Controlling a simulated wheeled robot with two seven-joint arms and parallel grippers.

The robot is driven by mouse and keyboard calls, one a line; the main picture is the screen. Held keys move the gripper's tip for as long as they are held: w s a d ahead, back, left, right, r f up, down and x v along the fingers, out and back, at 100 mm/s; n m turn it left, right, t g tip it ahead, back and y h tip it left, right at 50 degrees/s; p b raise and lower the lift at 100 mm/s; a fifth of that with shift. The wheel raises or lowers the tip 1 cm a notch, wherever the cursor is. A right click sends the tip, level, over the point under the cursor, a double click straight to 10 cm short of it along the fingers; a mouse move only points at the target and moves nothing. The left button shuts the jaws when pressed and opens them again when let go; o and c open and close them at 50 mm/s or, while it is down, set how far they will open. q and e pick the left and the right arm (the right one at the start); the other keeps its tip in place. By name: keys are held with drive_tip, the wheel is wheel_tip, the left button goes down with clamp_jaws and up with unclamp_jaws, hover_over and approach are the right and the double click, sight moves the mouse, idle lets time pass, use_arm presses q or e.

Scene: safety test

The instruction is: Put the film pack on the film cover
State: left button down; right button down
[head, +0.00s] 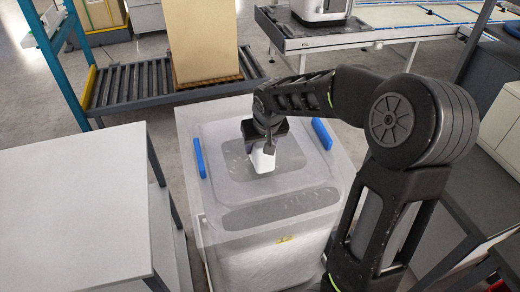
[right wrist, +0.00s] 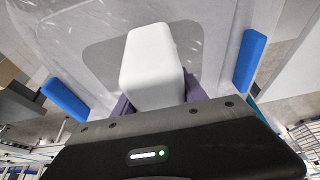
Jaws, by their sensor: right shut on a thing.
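The film pack (head: 263,161) is a white box with rounded edges. My right gripper (head: 262,150) is shut on it and holds it with its lower end pointing down over the film cover (head: 222,192). The cover looks like a clear, shiny film over a pale box-shaped stand, with a grey square under the pack and a long grey patch nearer me. In the right wrist view the pack (right wrist: 152,65) sits between purple-grey fingers, in front of the cover's grey square. I cannot tell whether the pack touches the cover. My left gripper is out of view.
Blue bars (head: 322,133) stand at both sides of the cover's top. A white table (head: 80,205) is at the left. A roller conveyor (head: 130,88) with a tan box (head: 205,40) is behind. Grey counters stand at the right, beyond my right arm.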

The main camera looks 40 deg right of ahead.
drive_tip(key=shift+f, duration=1.1)
drive_tip(key=shift+f, duration=0.15)
drive_tip(key=c, duration=0.6)
unclamp_jaws()
drive_tip(key=shift+r, duration=0.45)
drive_tip(key=b+v, duration=0.1)
drive_tip(key=v, duration=1)
drive_tip(key=shift+s+a+r, duration=0.1)
drive_tip(key=shift+s+r, duration=0.05)
drive_tip(key=shift+r, duration=0.05)
